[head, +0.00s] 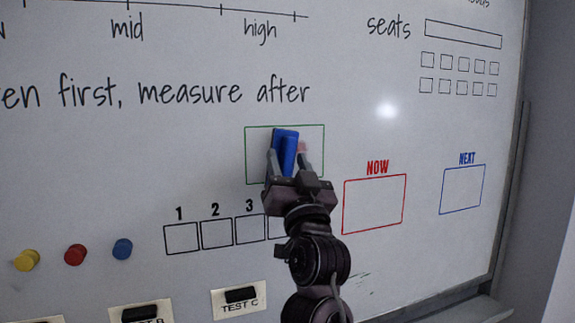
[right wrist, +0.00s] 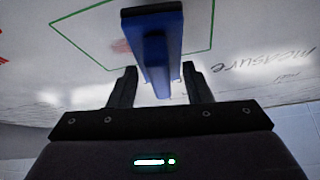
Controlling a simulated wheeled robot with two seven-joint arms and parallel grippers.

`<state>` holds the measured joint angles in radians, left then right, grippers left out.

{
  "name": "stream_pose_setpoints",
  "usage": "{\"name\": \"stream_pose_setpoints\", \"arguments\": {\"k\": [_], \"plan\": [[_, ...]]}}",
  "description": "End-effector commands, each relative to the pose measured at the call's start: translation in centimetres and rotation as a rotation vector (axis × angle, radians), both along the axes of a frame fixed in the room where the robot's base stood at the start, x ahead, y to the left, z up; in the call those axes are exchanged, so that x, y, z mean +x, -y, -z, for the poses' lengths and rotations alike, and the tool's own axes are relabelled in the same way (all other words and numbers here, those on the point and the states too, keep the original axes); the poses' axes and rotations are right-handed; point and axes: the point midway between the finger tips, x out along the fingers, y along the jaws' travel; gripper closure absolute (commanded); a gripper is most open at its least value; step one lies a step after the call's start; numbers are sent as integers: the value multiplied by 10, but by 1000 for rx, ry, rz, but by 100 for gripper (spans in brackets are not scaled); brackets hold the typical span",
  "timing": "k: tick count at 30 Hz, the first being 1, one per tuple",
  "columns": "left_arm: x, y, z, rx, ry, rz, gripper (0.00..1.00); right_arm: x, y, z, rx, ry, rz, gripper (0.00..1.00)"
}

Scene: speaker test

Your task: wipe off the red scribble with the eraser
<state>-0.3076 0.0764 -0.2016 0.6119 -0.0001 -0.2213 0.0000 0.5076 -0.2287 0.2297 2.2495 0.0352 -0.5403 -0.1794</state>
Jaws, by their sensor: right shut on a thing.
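My right gripper (head: 288,165) is shut on a blue eraser (head: 287,150) with a dark face, at the whiteboard (head: 200,135). The eraser is inside the green-outlined box (head: 324,140), over its middle. A faint red smear (head: 302,147) shows just right of the eraser, partly hidden by the eraser and a finger. In the right wrist view the eraser (right wrist: 158,50) stands between the two fingers, and the red smear (right wrist: 120,46) is at its left. I cannot tell whether the eraser touches the board. My left gripper is not in view.
Yellow (head: 27,260), red (head: 75,255) and blue (head: 122,249) round magnets sit at the lower left. Labels marked TEST (head: 239,299) are along the bottom. A red NOW box (head: 375,204) and a blue NEXT box (head: 462,190) are drawn at the right.

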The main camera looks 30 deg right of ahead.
Motion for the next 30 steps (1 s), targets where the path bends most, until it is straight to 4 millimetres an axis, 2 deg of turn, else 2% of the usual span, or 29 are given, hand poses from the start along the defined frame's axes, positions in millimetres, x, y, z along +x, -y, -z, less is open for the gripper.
{"name": "stream_pose_setpoints", "arguments": {"k": [5,14,30], "plan": [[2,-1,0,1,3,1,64,0,0,0,0,0,0,74],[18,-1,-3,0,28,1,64,4,1,0,-1,0,1,74],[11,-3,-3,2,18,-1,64,15,3,0,0,0,0,74]]}}
